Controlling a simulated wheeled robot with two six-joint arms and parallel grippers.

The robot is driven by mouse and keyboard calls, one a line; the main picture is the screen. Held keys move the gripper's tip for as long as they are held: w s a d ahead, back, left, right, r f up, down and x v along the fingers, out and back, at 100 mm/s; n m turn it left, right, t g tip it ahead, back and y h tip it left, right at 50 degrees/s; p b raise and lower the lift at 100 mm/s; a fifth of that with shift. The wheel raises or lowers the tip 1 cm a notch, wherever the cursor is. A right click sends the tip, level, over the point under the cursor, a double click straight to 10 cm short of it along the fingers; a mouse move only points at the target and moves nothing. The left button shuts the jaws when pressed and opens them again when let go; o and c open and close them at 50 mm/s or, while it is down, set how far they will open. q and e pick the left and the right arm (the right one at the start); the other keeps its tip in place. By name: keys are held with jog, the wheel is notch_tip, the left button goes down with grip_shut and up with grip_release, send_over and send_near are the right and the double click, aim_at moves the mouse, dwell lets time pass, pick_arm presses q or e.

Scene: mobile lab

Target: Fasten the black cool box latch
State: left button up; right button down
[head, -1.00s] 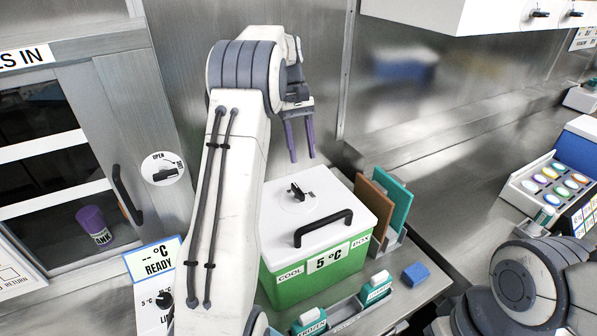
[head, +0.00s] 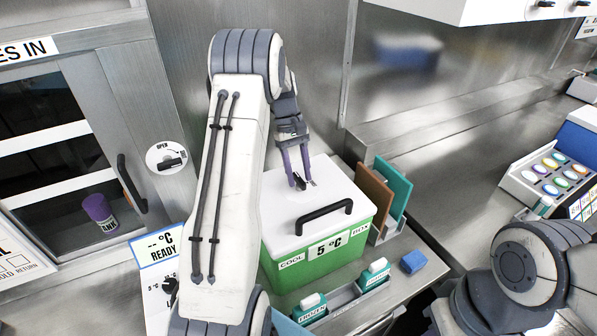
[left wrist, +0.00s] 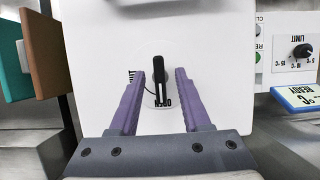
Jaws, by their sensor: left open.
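The cool box (head: 318,262) is green with a white lid (head: 345,188) and a black carry handle (head: 323,210). It stands on the counter, with a "5 °C" label on its front. The black latch (left wrist: 160,78) is on the lid top and shows between my left fingers in the left wrist view, its long side in line with them, near a printed "OPEN". My left gripper (head: 300,184) is open, its purple fingers pointing down at the lid on either side of the latch. In the head view the fingers partly hide the latch. My right gripper is out of view.
Brown and teal panels (head: 394,188) stand in a rack right of the box. A tray with frozen-labelled items (head: 372,277) and a blue block (head: 413,262) lie in front. A "READY" display (head: 162,250) is at left. A steel wall stands behind.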

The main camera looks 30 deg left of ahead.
pick_arm(q)
grip_shut()
